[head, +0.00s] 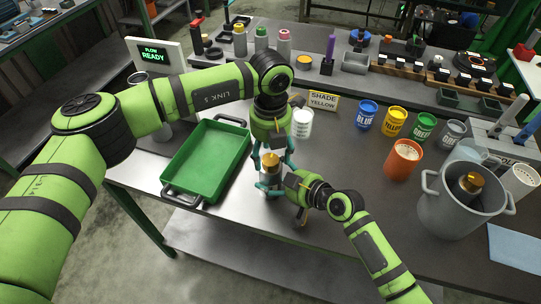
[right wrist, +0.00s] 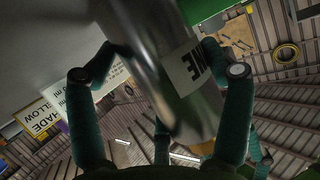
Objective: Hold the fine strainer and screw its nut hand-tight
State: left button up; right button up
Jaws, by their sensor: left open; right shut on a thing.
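The fine strainer (head: 270,180) is a small silver cylinder with a brass-coloured nut (head: 269,160) on top, upright at the middle of the table's front part. My right gripper (head: 271,187) is shut on its silver body from the front right. In the right wrist view the strainer (right wrist: 165,75) sits between the teal fingers, its "FINE" label upside down. My left gripper (head: 272,157) points down from above, open, its fingers on either side of the nut. Whether they touch it is hard to tell. The strainer's base is partly hidden by the right fingers.
A green tray (head: 186,188) lies close to the left. A white cup (head: 302,124) and a "SHADE YELLOW" sign (head: 323,101) stand behind. An orange cup (head: 403,160), paint cans and a grey pot (head: 455,214) stand to the right. The table's front edge is near.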

pick_arm(q)
jog(key=shift+f, duration=0.9)
jog(key=c, duration=1.2)
jog(key=shift+o, duration=0.2)
jog(key=shift+m, duration=0.3)
jog(key=m, duration=0.6)
jog(key=shift+m, duration=0.3)
jog(key=m, duration=0.6)
jog(key=shift+d, duration=0.1)
